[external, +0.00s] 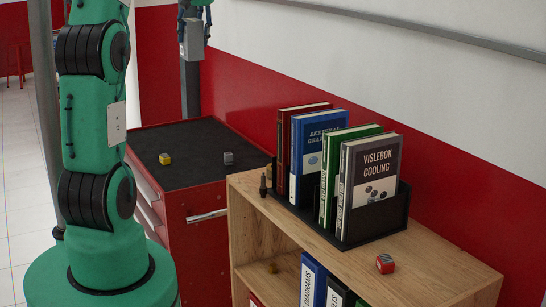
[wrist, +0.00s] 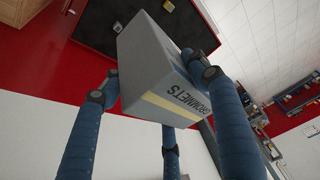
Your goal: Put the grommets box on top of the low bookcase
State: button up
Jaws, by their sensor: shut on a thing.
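The grommets box (wrist: 155,75) is a grey box with a yellowish stripe and the word GROMMETS, seen close up in the wrist view. My gripper (wrist: 155,85) has its blue fingers closed around it. In the external view the grey box (external: 193,38) hangs below my gripper (external: 194,22) at the top, high above the back of the red tool cabinet. The low bookcase (external: 440,274) is light wood and stands at the right, apart from the box. Part of my gripper is cut off by the top edge.
A black book holder (external: 392,231) with several books stands on the bookcase top. A small red-and-grey item (external: 385,264) and a dark figurine (external: 263,186) also sit there. The red cabinet (external: 200,209) bears a yellow item (external: 165,159) and a grey item (external: 228,158). Bare wood shows at the bookcase's front right.

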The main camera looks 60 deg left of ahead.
jog(key=w+d, duration=0.6)
jog(key=d, duration=0.7)
jog(key=w+d+p, duration=0.1)
jog(key=w+d, duration=0.6)
jog(key=d, duration=0.7)
jog(key=w+d, duration=0.6)
jog(key=d, duration=0.7)
jog(key=s+d+p, duration=0.1)
jog(key=d, duration=2.1)
jog(key=s+d+m, duration=0.1)
jog(key=s+d, duration=0.4)
jog(key=d, duration=0.5)
jog(key=s+d, duration=0.5)
jog(key=d, duration=0.5)
notch_tip(320, 180, down, 26)
jog(key=shift+w+p, duration=0.15)
jog(key=shift+p, duration=0.25)
jog(key=shift+d, duration=0.1)
jog(key=w+d+p, duration=0.1)
jog(key=w+d, duration=0.1)
jog(key=w, duration=0.5)
jog(key=w+d+f+p, duration=0.1)
jog(key=w+d, duration=0.2)
jog(key=w, duration=0.5)
jog(key=shift+d+f, duration=0.2)
jog(key=shift+d, duration=0.15)
